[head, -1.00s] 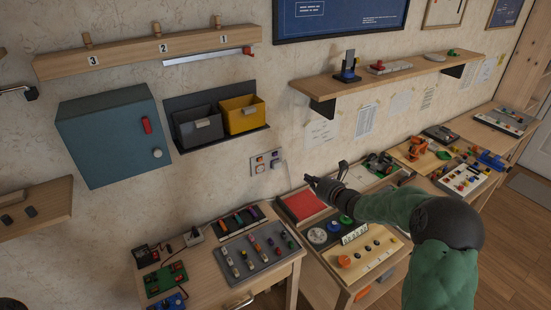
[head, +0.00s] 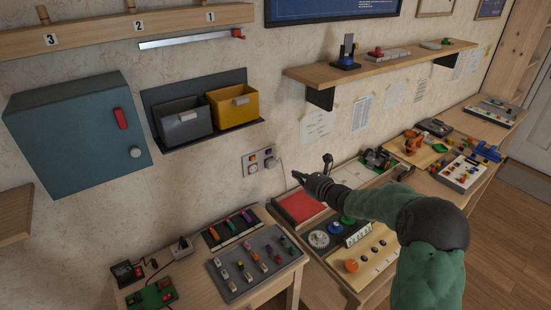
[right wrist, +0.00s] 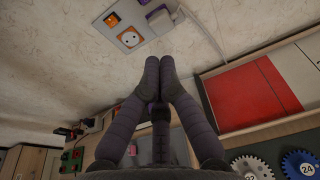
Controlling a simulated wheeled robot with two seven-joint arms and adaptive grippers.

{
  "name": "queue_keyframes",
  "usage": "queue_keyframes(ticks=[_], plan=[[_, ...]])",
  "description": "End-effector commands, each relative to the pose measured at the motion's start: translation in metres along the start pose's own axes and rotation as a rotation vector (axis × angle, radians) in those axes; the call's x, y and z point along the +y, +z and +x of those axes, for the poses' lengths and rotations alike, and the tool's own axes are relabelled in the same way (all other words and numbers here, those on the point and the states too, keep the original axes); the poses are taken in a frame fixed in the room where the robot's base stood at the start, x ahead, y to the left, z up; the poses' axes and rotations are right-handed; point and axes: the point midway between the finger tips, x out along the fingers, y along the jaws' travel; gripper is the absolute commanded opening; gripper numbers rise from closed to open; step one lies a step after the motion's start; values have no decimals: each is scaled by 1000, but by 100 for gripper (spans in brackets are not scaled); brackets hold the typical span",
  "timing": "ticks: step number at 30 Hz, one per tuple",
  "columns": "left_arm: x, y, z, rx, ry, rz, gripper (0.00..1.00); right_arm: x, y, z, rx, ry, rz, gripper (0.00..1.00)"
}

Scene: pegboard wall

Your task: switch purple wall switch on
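A pale wall plate (head: 260,162) with small switches and sockets is on the wall, right of and below the yellow bin. In the right wrist view the plate (right wrist: 130,28) shows an orange switch (right wrist: 112,19), an orange-ringed socket (right wrist: 130,40) and a small purple switch (right wrist: 144,2) at the top edge, partly cut off. My right gripper (head: 297,175) is right of the plate, apart from it. In the right wrist view its fingertips (right wrist: 159,62) are together with nothing between them. The purple switch's position is too small to tell. My left gripper is out of view.
A light plug (right wrist: 161,19) stands out beside the purple switch. Below are a bench with a grey switch board (head: 256,262) and a red panel (head: 300,207). A blue cabinet (head: 75,135) and a yellow bin (head: 232,106) hang to the left. A shelf (head: 400,66) juts out above right.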

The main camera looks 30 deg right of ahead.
Motion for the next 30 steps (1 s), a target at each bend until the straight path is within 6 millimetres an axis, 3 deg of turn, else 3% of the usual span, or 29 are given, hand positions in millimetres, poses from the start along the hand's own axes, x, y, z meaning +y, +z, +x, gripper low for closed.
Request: queue_keyframes(ticks=[5,21,30], plan=[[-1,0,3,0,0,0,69,1,-1,15,0,2,-1,0],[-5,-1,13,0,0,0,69,1,-2,102,1,1,1,0],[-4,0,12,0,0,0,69,1,25,125,0,1,-1,0]])
